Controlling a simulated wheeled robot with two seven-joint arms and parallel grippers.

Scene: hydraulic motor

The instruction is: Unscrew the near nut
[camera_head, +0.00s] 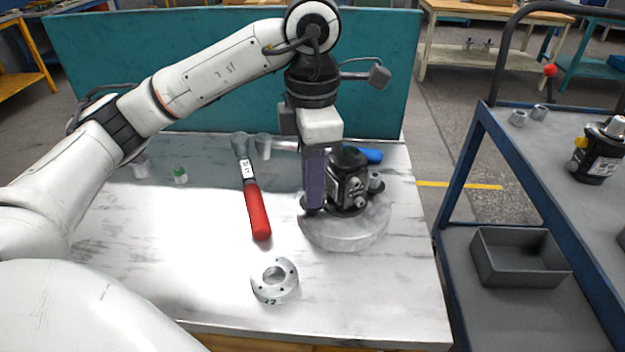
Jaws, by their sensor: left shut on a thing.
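The black hydraulic motor (350,178) stands upright on a round grey base (345,232) at the right of the table. My left gripper (314,207) points straight down at the motor's near left side. Its fingers are low at the motor's flange and shut on the near nut, which they hide almost fully. Whether the nut is still on its thread cannot be told. Another small metal fitting (376,182) shows at the motor's right side. My right gripper is out of view.
A red-handled tool (257,210) lies left of the motor, and a blue-handled one (369,156) behind it. A metal ring (274,280) lies in front. A blue cart (520,150) with a grey bin (520,262) stands right.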

